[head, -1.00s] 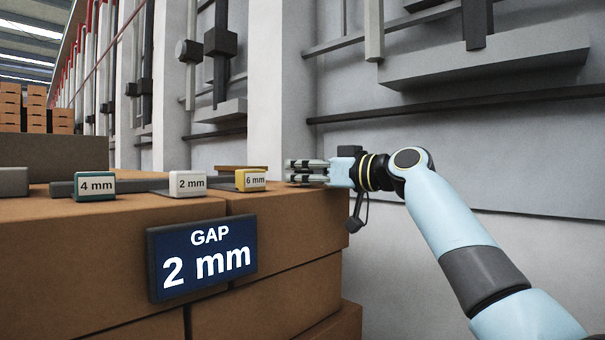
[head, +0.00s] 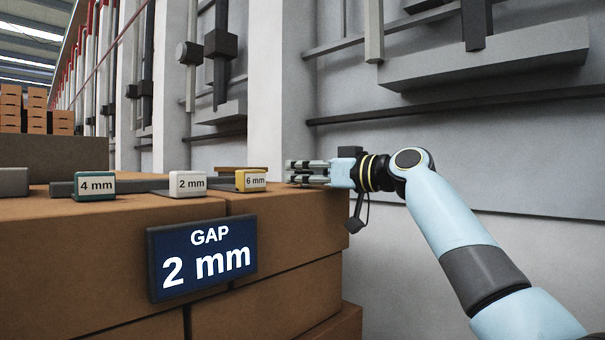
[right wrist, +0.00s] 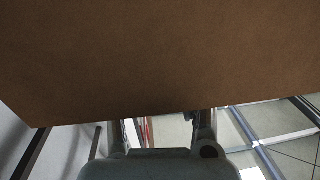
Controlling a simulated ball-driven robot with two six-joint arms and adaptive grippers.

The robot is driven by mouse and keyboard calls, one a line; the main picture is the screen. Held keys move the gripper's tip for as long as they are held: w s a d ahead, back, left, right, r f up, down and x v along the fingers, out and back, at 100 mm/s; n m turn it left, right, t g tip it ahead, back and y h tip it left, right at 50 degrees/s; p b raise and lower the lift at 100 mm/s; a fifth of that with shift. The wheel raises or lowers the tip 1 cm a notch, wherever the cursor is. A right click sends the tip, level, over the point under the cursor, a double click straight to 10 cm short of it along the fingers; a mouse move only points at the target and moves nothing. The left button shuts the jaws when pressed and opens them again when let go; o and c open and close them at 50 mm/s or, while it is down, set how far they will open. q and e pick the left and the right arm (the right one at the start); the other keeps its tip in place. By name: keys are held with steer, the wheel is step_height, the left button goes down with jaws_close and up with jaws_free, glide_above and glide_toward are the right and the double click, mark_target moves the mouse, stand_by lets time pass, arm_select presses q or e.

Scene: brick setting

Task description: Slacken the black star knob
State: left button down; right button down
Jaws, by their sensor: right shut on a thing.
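The black star knob cannot be made out in either view. My right gripper (head: 294,173) lies level at the right end of the brown stack's top, fingers pointing left. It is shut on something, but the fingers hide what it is. In the right wrist view my right gripper (right wrist: 160,132) shows only the bases of its fingers; a brown face covers the tips. A dark blue sign (head: 201,259) on the stack's front reads "GAP 2 mm". My left gripper is not in view.
On the stack (head: 90,255) stand a teal-edged 4 mm block (head: 95,185), a white 2 mm block (head: 188,184) and a yellow 6 mm block (head: 251,180), left of my gripper. A grey wall with rails and a ledge (head: 490,62) rises behind. More bricks (head: 36,108) stand far left.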

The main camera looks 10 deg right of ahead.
mark_target(312, 173)
steer(key=shift+f, duration=0.25)
steer(key=c, duration=1.3)
jaws_free()
steer(key=o, duration=0.4)
steer(key=shift+s+d+r, duration=0.1)
steer(key=shift+r, duration=0.1)
steer(key=v, duration=0.7)
steer(key=shift+s+d, duration=0.15)
steer(key=shift+s, duration=0.05)
